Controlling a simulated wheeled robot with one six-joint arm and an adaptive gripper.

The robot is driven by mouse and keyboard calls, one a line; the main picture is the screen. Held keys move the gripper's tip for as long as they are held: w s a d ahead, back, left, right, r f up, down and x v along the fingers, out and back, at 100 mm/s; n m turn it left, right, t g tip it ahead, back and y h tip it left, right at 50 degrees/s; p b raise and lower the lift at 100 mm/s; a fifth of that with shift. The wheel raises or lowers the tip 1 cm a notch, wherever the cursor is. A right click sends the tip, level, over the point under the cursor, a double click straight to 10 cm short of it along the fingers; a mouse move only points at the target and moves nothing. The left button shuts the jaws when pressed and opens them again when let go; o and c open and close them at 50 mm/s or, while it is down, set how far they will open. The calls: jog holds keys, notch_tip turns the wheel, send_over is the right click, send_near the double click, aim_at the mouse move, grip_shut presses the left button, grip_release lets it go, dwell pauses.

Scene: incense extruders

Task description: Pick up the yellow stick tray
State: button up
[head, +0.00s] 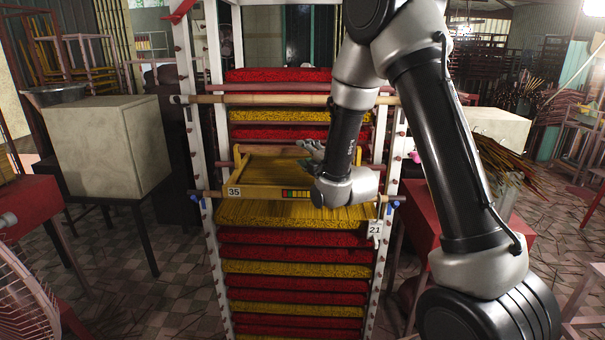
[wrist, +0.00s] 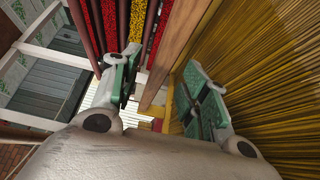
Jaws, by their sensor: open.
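The yellow stick tray (head: 262,191), a wooden frame with yellow sticks, lies in the rack at mid height. A "35" label and a small coloured strip show on its front. In the wrist view its wooden edge (wrist: 187,45) runs between my two fingers, with yellow sticks (wrist: 270,75) to the right. My gripper (head: 308,157) is over the tray's right part in the head view, partly hidden by my wrist. In the wrist view my gripper (wrist: 165,92) is open, one finger on each side of the edge. I cannot tell whether either finger touches it.
The white rack (head: 211,235) holds several red and yellow layers above and below. Its wooden crossbar (head: 250,99) spans above the tray. A pale box on a dark stand (head: 110,150) is at left. A red table (head: 30,215) stands at far left.

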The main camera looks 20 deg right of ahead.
aim_at(299, 151)
jog(key=x, duration=0.2)
jog(key=a+x, duration=0.1)
jog(key=x, duration=0.1)
jog(key=shift+s+f, duration=0.1)
jog(key=shift+w+a, duration=0.1)
jog(key=shift+w, duration=0.5)
grip_shut()
